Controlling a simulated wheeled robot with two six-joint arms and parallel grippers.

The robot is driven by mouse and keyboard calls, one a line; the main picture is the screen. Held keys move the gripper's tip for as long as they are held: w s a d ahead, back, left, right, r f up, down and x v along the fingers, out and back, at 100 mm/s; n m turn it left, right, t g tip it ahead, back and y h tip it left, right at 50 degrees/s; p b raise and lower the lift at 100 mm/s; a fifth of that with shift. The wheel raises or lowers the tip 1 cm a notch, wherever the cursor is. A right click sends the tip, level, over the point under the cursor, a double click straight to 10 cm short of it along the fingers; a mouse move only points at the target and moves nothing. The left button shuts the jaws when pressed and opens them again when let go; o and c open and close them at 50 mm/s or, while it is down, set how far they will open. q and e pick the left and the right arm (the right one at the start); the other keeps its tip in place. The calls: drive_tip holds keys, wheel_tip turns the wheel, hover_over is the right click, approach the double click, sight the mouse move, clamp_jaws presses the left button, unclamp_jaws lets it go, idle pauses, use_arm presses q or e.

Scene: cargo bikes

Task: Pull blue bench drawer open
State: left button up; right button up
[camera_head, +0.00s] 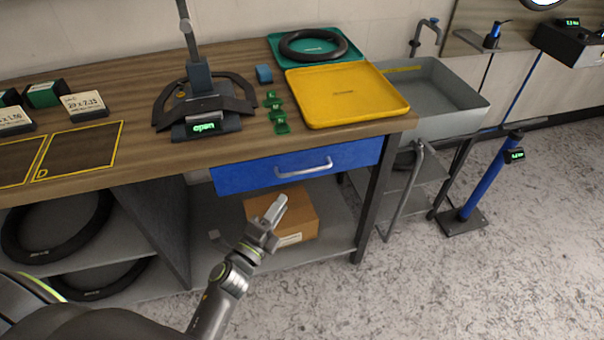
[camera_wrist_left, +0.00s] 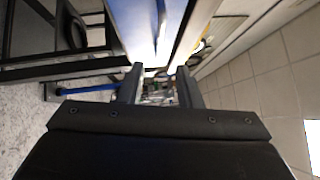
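The blue bench drawer (camera_head: 245,176) sits under the front edge of the wooden bench top, and its front looks flush with the bench. Its silver bar handle (camera_head: 303,168) is on the middle of the front. My left gripper (camera_head: 277,206) is in front of and below the drawer, to the lower left of the handle and apart from it in the head view. In the left wrist view the two fingers (camera_wrist_left: 161,75) stand apart with nothing clearly held between them. The blue drawer front (camera_wrist_left: 138,22) shows beyond them there. My right gripper is not in view.
A cardboard box (camera_head: 306,212) stands on the shelf below the drawer, behind my left gripper. A yellow tray (camera_head: 345,95) and a black stand (camera_head: 205,125) rest on the bench top (camera_head: 150,160). A bench leg (camera_head: 372,205) stands right of the drawer.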

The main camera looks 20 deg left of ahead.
use_arm(q)
approach(302, 175)
drive_tip(key=w+d+r, duration=0.3)
drive_tip(key=w+r, duration=0.3)
drive_tip(key=shift+s+d, duration=0.1)
drive_tip(key=shift+s, duration=0.1)
clamp_jaws()
